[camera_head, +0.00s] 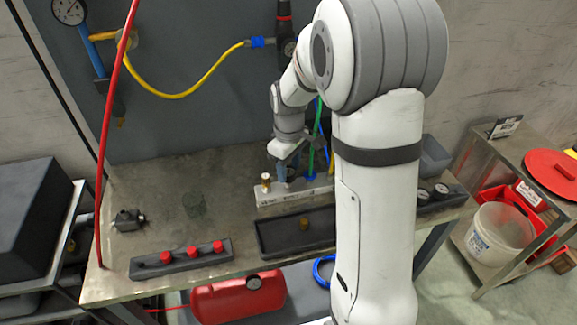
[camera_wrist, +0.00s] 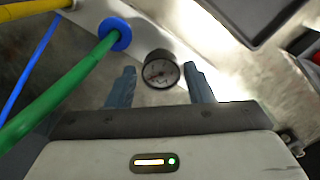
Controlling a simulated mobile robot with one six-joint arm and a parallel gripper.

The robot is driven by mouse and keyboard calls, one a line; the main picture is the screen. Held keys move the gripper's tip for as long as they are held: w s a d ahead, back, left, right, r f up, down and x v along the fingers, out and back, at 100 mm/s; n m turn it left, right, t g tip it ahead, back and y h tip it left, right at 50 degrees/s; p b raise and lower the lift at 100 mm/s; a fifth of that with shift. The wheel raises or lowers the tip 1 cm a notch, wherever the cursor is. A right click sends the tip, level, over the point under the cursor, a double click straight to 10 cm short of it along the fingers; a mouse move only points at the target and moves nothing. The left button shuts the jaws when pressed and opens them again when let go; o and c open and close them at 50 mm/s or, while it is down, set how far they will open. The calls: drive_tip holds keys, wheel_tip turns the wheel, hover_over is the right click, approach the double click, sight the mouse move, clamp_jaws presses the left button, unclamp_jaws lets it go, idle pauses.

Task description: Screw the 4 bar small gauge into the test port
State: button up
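My gripper (camera_head: 287,160) is low over the pale labelled block (camera_head: 288,194) on the bench. In the wrist view, its two blue-grey fingers (camera_wrist: 160,78) stand apart. A small round gauge (camera_wrist: 160,70), white-faced with a dark rim, lies between or just beyond the fingertips, with a narrow gap on each side. Its body below the dial is hidden, and I cannot read its range. A brass fitting (camera_head: 265,179) stands upright at the block's left end; I cannot tell whether it is the test port. Two dark-rimmed gauges (camera_head: 432,192) sit in a holder at the right.
A green hose (camera_wrist: 62,80) with a blue collar (camera_wrist: 114,34) rises close to the gripper. A black tray (camera_head: 268,240) lies in front of the block. A red-capped rack (camera_head: 182,258) is front left. A dark fitting (camera_head: 128,219) lies at left. The bench between is mostly clear.

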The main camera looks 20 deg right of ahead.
drive_tip(key=n, duration=1.9)
drive_tip(key=shift+a, duration=0.1)
drive_tip(key=n, duration=0.6)
drive_tip(key=shift+w, duration=0.1)
